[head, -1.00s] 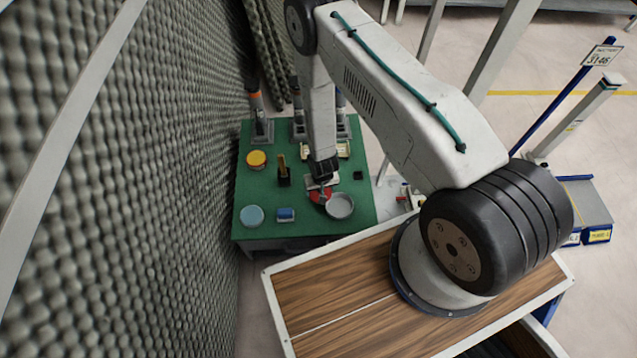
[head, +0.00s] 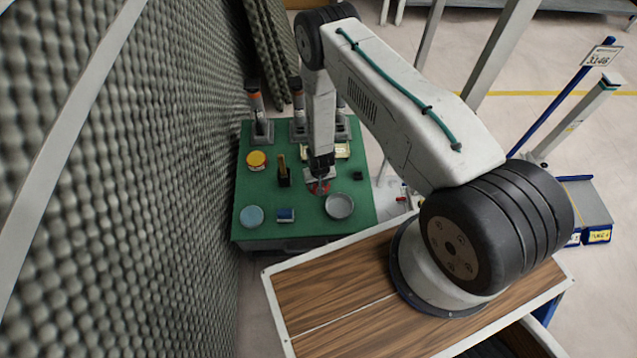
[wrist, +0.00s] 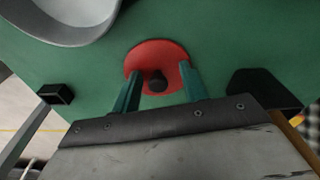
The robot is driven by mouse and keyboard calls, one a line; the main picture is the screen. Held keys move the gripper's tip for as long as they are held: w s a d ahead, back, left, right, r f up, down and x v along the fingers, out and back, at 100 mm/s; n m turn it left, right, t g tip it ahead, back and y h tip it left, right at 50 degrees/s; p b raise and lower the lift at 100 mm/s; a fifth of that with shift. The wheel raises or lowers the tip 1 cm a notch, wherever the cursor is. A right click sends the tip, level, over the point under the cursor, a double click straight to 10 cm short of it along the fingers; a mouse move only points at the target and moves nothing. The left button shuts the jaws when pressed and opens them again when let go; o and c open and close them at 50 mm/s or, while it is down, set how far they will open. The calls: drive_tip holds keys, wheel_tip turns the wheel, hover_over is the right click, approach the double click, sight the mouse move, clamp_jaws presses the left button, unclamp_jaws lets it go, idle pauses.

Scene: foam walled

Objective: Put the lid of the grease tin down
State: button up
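The red lid (wrist: 166,55) with a black knob (wrist: 157,82) shows in the wrist view, knob toward me. It appears to lie flat on the green table top (wrist: 215,30). In the head view the lid (head: 319,188) is partly hidden by my gripper (head: 319,174). The two green fingers of my gripper (wrist: 160,88) stand either side of the knob, with a visible gap on each side. The round grey open tin (head: 339,206) stands just right of the lid in the head view; its rim (wrist: 72,36) also shows in the wrist view.
A small black block (head: 358,175) is at the right. A foam wall (head: 150,170) rises at left.

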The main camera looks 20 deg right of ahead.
drive_tip(key=o, duration=0.9)
drive_tip(key=shift+s+f, duration=0.1)
drive_tip(key=shift+c, duration=0.2)
drive_tip(key=shift+d, duration=0.1)
drive_tip(key=w+r, duration=0.3)
drive_tip(key=r, duration=3.2)
drive_tip(key=s+r, duration=0.2)
drive_tip(key=r, duration=0.7)
drive_tip(key=s+r, duration=0.3)
drive_tip(key=r, duration=0.5)
drive_tip(key=s+d+r+n, duration=0.1)
drive_tip(key=s+d+r, duration=0.1)
drive_tip(key=s+r, duration=1.8)
drive_tip(key=s, duration=0.7)
drive_tip(key=shift+s+d+r, duration=0.2)
drive_tip(key=shift+s+d, duration=0.15)
drive_tip(key=shift+d, duration=0.1)
